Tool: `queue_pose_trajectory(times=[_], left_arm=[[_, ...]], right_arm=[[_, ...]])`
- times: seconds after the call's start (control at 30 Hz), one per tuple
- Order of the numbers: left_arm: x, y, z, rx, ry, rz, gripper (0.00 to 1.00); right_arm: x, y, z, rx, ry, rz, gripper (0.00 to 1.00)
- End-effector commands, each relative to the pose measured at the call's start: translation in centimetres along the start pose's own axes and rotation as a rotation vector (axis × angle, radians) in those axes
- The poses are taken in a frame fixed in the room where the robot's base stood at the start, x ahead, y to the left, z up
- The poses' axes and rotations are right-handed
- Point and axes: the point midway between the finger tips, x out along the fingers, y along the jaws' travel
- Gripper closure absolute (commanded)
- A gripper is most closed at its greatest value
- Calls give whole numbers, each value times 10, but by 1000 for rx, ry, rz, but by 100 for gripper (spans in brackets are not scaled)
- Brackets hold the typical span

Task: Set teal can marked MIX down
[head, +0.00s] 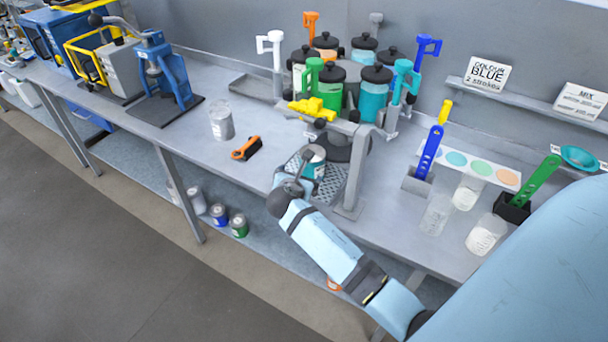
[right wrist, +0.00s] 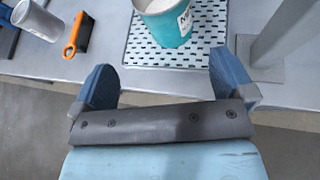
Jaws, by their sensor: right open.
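The teal can (head: 320,168) stands on the perforated drip tray (head: 299,164) under the dispenser. In the right wrist view the can (right wrist: 172,28) is upright on the tray (right wrist: 146,52), open at the top with pale contents. Its white label is only partly in view, so I cannot read all of it. My right gripper (right wrist: 163,84) is open and empty, its two blue fingers apart on the near side of the can, with a gap between them and it. In the head view my right gripper (head: 298,176) partly covers the can. My left gripper is not in view.
A dispenser with several black-lidded canisters (head: 328,92) stands behind, its grey post (head: 354,172) close right of the can. Clear jars (head: 486,235) stand at right.

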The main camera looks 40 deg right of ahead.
Motion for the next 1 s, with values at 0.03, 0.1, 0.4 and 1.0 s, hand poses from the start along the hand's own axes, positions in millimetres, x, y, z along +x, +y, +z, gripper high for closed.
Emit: queue_pose_trajectory(times=[0.03,0.1,0.4,1.0], left_arm=[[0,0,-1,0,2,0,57],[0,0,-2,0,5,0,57],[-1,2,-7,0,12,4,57],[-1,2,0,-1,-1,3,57]], right_arm=[[-6,-8,-22,78,45,37,0],[-20,-18,-58,262,140,104,0],[-138,-80,-191,1366,775,108,0],[-233,-126,-220,2203,1203,-285,0]])
